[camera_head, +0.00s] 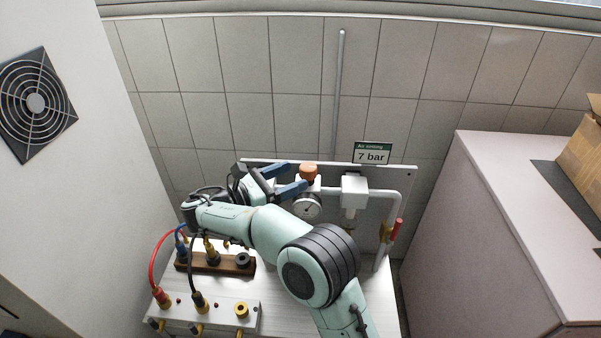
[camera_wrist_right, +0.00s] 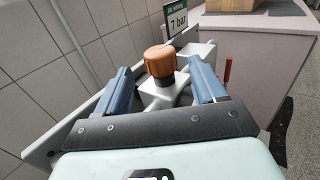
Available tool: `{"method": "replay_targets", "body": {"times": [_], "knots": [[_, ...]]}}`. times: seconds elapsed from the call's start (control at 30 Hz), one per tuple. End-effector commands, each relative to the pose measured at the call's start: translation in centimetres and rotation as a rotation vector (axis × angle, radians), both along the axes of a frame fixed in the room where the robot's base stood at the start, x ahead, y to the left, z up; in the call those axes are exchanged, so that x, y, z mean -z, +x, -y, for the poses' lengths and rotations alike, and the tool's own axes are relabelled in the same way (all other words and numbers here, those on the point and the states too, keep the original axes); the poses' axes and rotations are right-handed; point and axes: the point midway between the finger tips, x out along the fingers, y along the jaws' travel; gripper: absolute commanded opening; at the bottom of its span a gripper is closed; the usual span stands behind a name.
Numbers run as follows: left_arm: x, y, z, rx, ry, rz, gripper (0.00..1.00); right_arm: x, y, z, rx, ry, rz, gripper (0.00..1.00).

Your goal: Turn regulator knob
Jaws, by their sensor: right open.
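The orange-brown regulator knob (camera_head: 308,171) sits on top of the white regulator, above a round pressure gauge (camera_head: 307,207). My right gripper (camera_head: 296,176) is open, with its two blue fingers pointing at the knob from the left. In the right wrist view the knob (camera_wrist_right: 160,61) shows upright in the gap between the fingertips (camera_wrist_right: 159,68), with space visible on both sides. I cannot tell exactly how far the fingertips reach along it. My left gripper is not in view.
A "7 bar" sign (camera_head: 372,153) stands behind the white pipe, right of the knob. A white filter (camera_head: 354,192) and a red-handled valve (camera_head: 397,229) are further right. A manifold (camera_head: 211,315) with hoses is front left. A large cabinet (camera_head: 480,240) stands at right.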

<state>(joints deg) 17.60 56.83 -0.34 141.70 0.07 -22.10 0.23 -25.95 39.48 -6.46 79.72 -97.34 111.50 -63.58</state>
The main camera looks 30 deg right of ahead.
Motion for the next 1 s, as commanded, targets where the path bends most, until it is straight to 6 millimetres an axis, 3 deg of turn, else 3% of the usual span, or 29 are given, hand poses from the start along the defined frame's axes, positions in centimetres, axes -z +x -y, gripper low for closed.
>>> {"method": "replay_targets", "body": {"times": [0.2, 0.4, 0.6, 1.0], "knots": [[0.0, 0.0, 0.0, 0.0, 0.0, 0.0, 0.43, 0.0, -0.3, -5.3, -0.005, -0.002, 0.002, 0.69], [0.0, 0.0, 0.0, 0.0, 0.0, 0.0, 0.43, 0.0, -0.6, -8.3, -0.002, -0.002, 0.001, 0.69], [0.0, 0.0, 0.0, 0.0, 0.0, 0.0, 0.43, 0.0, -0.7, -9.2, 0.001, -0.001, 0.002, 0.69], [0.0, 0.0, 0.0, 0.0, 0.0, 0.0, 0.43, 0.2, -0.6, -9.2, -0.002, 0.004, -0.002, 0.68]]}}
